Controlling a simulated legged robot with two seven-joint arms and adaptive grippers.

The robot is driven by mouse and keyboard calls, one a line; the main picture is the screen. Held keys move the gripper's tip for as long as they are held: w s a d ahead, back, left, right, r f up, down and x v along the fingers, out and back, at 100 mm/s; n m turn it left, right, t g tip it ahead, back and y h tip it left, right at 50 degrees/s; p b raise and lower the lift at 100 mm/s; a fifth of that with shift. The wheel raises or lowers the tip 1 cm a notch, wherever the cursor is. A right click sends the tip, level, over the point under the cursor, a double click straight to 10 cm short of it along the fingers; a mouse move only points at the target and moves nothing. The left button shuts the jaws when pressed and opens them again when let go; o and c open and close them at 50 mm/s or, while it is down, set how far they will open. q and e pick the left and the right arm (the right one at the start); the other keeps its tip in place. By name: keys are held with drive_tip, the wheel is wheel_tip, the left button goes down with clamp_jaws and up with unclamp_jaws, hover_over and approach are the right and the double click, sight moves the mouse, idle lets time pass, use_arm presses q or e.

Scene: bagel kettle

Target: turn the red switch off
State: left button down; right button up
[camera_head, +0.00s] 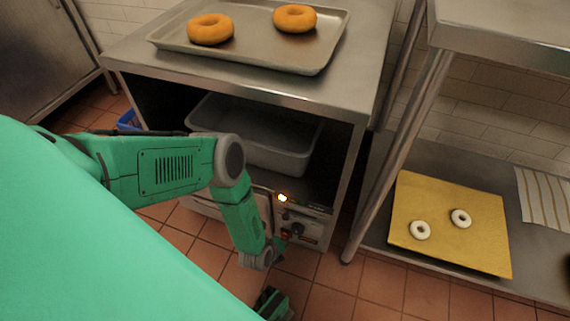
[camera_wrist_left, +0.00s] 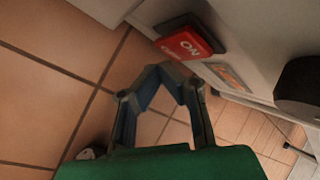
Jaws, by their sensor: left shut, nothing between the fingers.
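The red switch (camera_wrist_left: 188,45) shows in the wrist view on a grey panel, with "ON" lettering upside down on its face; its tilt is hard to read. My left gripper (camera_wrist_left: 163,74) is shut and empty, its fingertips just below the switch's near edge. I cannot tell whether they touch it. In the head view my left arm reaches down to the control panel (camera_head: 303,226) at the lower front of the metal stand, and the left gripper (camera_head: 279,244) is beside the panel's left part. The switch is too small to make out clearly there.
A black knob (camera_wrist_left: 302,88) sticks out right of the switch. A lamp (camera_head: 282,198) glows above the panel. A grey basin (camera_head: 270,155) sits inside the stand. A tray (camera_head: 255,50) with two bagels lies on top. A yellow board (camera_head: 450,245) with two white rings lies right.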

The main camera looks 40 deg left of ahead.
use_arm(q)
drive_tip(key=shift+a, duration=0.15)
drive_tip(key=shift+w, duration=0.25)
drive_tip(key=shift+w+f, duration=0.1)
drive_tip(key=shift+w, duration=0.1)
idle(0.5)
drive_tip(key=shift+s, duration=0.1)
drive_tip(key=shift+s+p, duration=0.3)
drive_tip(key=shift+s, duration=0.4)
drive_tip(key=shift+s, duration=0.1)
drive_tip(key=shift+s+d+r+p, duration=0.25)
drive_tip(key=shift+s+p, duration=0.1)
drive_tip(key=shift+s, duration=0.4)
drive_tip(key=shift+s+d+r+p, duration=0.1)
drive_tip(key=shift+s+d+p, duration=0.15)
drive_tip(key=shift+s, duration=0.55)
drive_tip(key=shift+s+d+r+p, duration=0.2)
drive_tip(key=shift+s+p, duration=0.2)
drive_tip(key=shift+s, duration=0.35)
